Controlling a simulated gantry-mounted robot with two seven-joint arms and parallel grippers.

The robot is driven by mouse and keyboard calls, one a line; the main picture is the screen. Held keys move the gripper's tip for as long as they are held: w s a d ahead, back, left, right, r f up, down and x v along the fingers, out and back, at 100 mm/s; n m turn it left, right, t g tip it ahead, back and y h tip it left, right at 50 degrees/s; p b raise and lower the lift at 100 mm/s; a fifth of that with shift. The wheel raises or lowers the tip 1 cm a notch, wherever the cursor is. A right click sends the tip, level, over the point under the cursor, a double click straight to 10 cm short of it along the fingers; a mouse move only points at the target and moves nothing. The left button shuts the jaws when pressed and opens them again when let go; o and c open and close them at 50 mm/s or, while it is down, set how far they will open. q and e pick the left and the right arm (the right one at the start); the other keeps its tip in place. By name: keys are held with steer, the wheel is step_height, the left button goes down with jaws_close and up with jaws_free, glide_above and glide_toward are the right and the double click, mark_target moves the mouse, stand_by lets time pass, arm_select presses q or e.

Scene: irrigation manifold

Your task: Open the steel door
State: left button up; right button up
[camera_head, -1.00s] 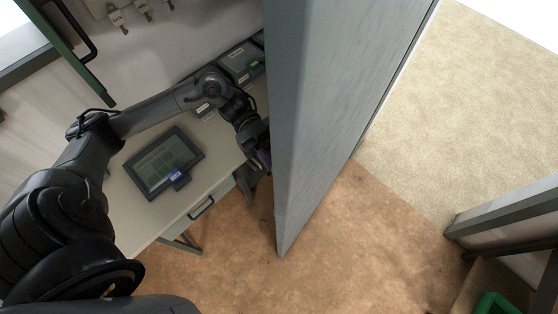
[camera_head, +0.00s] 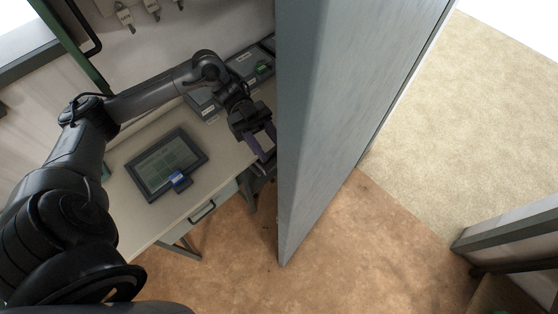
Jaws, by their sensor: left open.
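The steel door (camera_head: 335,110) is a tall grey panel that stands ajar, its near edge toward me and the doorway floor showing to its right. My left gripper (camera_head: 262,148) is open on the left side of the door, close to its edge and above the desk's right end. A narrow gap seems to lie between the fingers and the door. No door handle shows. My right gripper is not in view.
A desk (camera_head: 225,160) with a tablet (camera_head: 166,163) and dark boxes (camera_head: 246,62) stands left of the door. Brown floor (camera_head: 340,255) is clear in front. Pale carpet (camera_head: 460,110) lies beyond the doorway. A grey frame (camera_head: 510,228) stands at lower right.

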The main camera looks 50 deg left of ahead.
arm_select(q)
steer(key=a+b, duration=0.1)
steer(key=a, duration=0.2)
steer(key=a+b, duration=0.1)
steer(key=shift+w+a+b, duration=0.3)
steer(key=shift+w, duration=0.1)
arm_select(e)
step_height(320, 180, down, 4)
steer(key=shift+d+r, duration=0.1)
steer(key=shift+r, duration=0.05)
